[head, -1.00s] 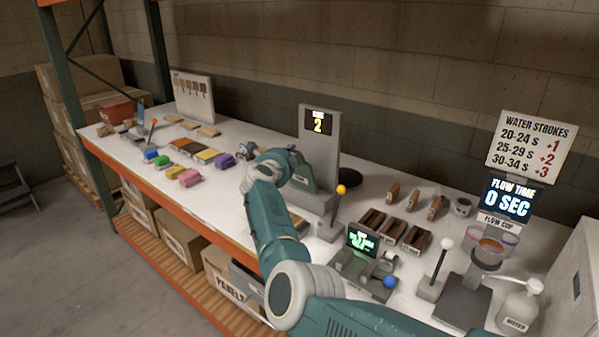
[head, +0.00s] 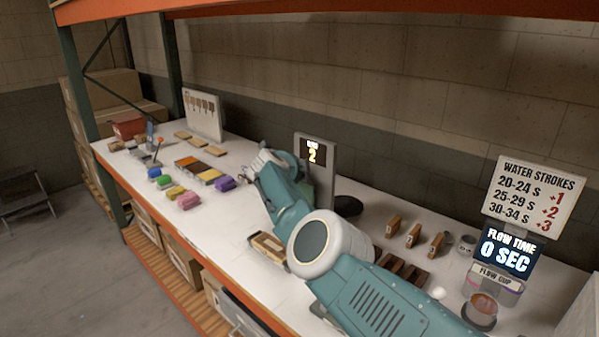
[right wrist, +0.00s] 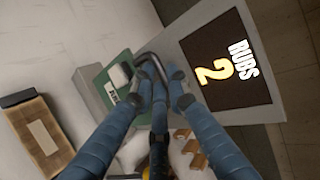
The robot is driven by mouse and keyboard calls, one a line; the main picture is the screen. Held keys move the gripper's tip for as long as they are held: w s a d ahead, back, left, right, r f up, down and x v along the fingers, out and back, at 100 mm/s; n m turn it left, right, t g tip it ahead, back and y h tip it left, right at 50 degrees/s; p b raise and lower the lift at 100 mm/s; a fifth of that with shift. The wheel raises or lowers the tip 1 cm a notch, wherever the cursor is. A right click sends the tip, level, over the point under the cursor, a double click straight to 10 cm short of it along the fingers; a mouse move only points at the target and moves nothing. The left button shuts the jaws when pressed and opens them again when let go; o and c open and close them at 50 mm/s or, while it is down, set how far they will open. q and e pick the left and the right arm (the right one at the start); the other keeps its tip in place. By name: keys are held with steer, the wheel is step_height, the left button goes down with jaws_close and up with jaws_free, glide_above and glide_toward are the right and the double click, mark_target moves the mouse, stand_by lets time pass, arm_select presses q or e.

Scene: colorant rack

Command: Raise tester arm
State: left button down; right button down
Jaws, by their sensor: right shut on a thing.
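The rub tester is a grey upright with a dark "RUBS 2" display (head: 313,152). Its display (right wrist: 228,72) is large in the right wrist view, beside a green base part (right wrist: 103,82). A dark curved bar, which looks like the tester arm's handle (right wrist: 151,62), lies at my right fingertips. My right gripper (right wrist: 160,82) is shut on this bar; the fingers hide part of it. In the head view my right gripper (head: 264,160) is just left of the display. My arm hides the tester's lower part there. My left gripper is out of view.
A wooden panel (head: 268,246) lies near the table's front edge; it also shows in the right wrist view (right wrist: 38,135). Coloured blocks (head: 189,199) sit left of my gripper. Brown blocks (head: 414,236) and the flow cup (head: 482,308) stand right.

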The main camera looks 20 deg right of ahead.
steer(key=shift+w+r, duration=0.2)
steer(key=shift+r, duration=0.45)
steer(key=c, duration=1.8)
jaws_free()
steer(key=shift+a, duration=0.1)
steer(key=shift+o, duration=0.6)
steer(key=shift+s+a, duration=0.25)
step_height(320, 180, up, 10)
steer(key=shift+r, duration=0.15)
